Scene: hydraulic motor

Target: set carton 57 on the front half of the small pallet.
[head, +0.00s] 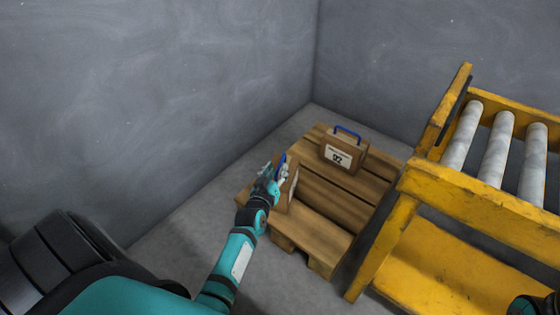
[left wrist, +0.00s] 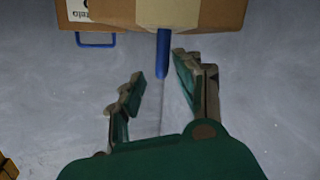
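A brown carton (head: 292,187) stands on the near left part of the small wooden pallet (head: 318,232). It is partly hidden by my left gripper (head: 277,170), and its number cannot be read. In the left wrist view, a taped carton (left wrist: 205,12) is at the top edge with its blue handle (left wrist: 162,60) seen end-on. My left gripper shows there too (left wrist: 158,70), its fingers spread on either side of the handle with gaps between. A part of my right arm shows at the lower right corner of the head view; its gripper does not show.
Carton 92 (head: 343,154), with a blue handle, stands on the far part of the pallet. A yellow roller conveyor (head: 470,195) stands close to the pallet's right side. Grey walls rise behind and to the left. The pallet's near right boards are bare.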

